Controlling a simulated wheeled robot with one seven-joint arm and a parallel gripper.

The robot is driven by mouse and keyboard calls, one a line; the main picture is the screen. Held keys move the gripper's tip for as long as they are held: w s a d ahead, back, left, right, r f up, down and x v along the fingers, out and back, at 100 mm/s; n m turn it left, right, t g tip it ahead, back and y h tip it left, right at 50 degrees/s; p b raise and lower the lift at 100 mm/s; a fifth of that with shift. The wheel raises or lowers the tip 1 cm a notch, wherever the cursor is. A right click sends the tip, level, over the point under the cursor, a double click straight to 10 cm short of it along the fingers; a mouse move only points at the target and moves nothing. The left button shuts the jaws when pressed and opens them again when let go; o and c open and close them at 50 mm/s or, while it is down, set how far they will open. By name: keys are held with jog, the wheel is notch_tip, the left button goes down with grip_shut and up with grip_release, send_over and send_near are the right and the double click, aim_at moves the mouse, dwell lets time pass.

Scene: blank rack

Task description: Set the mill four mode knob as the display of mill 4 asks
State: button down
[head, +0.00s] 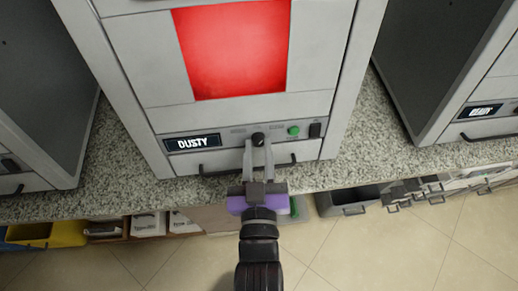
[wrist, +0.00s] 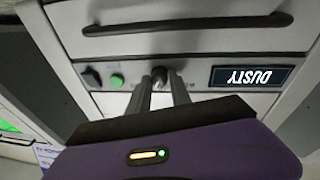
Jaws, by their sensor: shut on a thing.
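A grey mill stands in the middle of the head view with a red lit window (head: 235,48). Its display (head: 192,142) reads DUSTY; the same display shows upside down in the wrist view (wrist: 251,76). The black mode knob (head: 258,139) sits on the panel right of the display. It also shows in the wrist view (wrist: 159,74). My gripper (head: 258,150) reaches the panel from the front, its two fingers shut on the knob. In the wrist view the fingertips (wrist: 160,84) meet the knob. The knob's pointer and the small marks around it are too small to read.
A green button (head: 293,130) and a black switch (head: 315,130) sit right of the knob. A dark handle bar (head: 215,171) runs below the panel. Another mill with a READY display (head: 480,111) stands at right. Speckled counter (head: 358,150) lies between them. Bins, including a yellow one (head: 45,234), are below.

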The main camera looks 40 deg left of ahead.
jog(key=m+p, duration=0.1)
jog(key=m, duration=0.1)
jog(key=m+h+p, duration=0.1)
jog(key=m, duration=0.1)
jog(key=shift+r+m, duration=0.2)
jog(key=shift+m, duration=0.1)
jog(key=shift+m+h+p, duration=0.3)
jog(key=shift+m+p, duration=0.25)
jog(key=shift+m, duration=0.25)
jog(key=shift+f, duration=0.1)
jog(key=c, duration=1.2)
grip_release()
jog(key=shift+b+v, duration=0.55)
jog(key=shift+v, duration=3.35)
jog(key=shift+a, duration=0.1)
